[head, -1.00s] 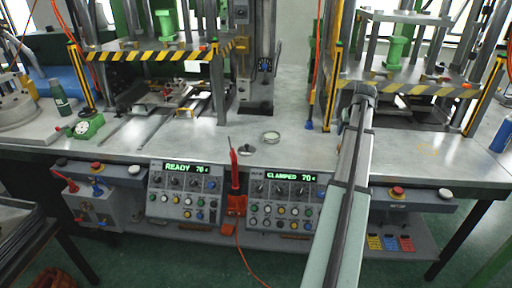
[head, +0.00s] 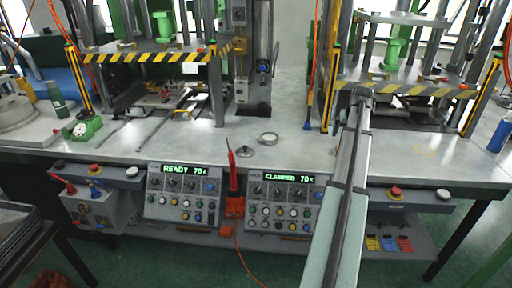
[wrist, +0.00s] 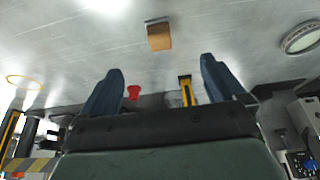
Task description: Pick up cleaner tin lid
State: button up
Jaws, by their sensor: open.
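A small dark round piece with a raised middle (head: 245,153), seemingly the cleaner tin lid, lies on the metal bench in the head view. An open round tin with pale contents (head: 269,138) sits just behind and right of it, apart from it. A round pale object with a grey rim (wrist: 302,37), perhaps the tin, shows at the upper right of the wrist view. My gripper (wrist: 163,84) is open, its two dark blue fingers wide apart with nothing between them. In the head view my arm hides my gripper, which is to the right of the tin and lid.
Two presses with striped guards (head: 150,57) stand behind the bench. Control panels (head: 283,203) and a red-handled tool (head: 233,180) are at the front edge. The wrist view shows an orange-brown block (wrist: 159,36). The bench around the lid is clear.

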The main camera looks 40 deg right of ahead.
notch_tip(320, 180, up, 2)
jog(key=m+g+y, duration=0.3)
jog(key=m, duration=0.6)
send_over(245, 149)
jog(key=w, duration=0.1)
jog(key=f, duration=1.3)
jog(key=shift+d+f, duration=0.3)
jog(key=c, duration=0.8)
jog(key=shift+o, duration=0.2)
